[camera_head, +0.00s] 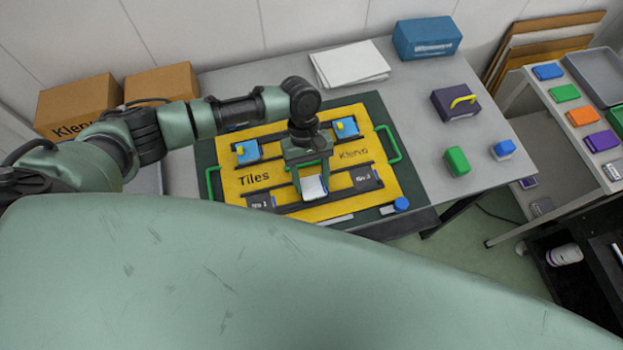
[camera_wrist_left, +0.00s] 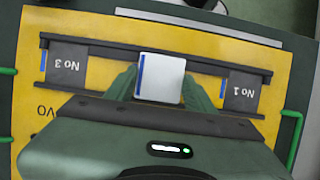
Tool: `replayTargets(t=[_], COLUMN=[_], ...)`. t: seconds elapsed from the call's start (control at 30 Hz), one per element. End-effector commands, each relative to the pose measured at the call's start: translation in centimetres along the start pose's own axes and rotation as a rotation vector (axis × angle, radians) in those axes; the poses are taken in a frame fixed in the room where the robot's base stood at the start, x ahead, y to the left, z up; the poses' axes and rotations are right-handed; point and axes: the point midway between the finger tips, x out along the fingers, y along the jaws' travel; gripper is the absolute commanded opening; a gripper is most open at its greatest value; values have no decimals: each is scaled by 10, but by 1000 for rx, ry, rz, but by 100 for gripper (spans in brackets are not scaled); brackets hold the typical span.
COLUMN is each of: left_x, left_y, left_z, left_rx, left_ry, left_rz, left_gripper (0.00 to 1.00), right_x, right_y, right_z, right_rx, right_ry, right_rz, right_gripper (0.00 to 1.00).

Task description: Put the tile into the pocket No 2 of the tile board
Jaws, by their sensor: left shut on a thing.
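The yellow tile board (camera_head: 235,187) lies on a dark green mat on the table, marked "Tiles" and "Klervo". My left gripper (camera_head: 313,182) is over the middle of its near row, pointing down, shut on the white tile (camera_head: 314,189). In the left wrist view the tile (camera_wrist_left: 161,77), with a blue stripe on one edge, sits between the two green fingers. The dark plates No 3 (camera_wrist_left: 67,65) and No 1 (camera_wrist_left: 241,90) flank it. The middle place between them is hidden by the tile and gripper; I cannot tell the tile's height above it. My right gripper is out of view.
White papers (camera_head: 349,64), a blue box (camera_head: 427,38), a purple case (camera_head: 455,104) and a green block (camera_head: 457,161) stand farther off.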

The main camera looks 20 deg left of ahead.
Motion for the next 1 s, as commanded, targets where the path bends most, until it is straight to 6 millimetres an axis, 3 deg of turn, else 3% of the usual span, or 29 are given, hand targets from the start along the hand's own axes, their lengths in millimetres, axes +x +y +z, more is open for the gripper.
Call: replayTargets(t=[0.13,0.47,0.5,0.57,1.0], left_x=[12,15,16,15,8], left_y=[0,0,0,0,0], left_z=[-5,-6,-6,-6,-6], left_rx=[0,0,0,0,0], left_ry=[0,0,0,0,2], left_rz=[-1,-1,-1,-1,1], left_gripper=[3,3,57,73,76], right_x=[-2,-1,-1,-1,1], right_y=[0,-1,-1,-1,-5], right_z=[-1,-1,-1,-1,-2], right_rx=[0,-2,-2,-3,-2], right_ry=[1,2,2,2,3], right_rz=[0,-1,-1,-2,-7], right_gripper=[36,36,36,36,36])
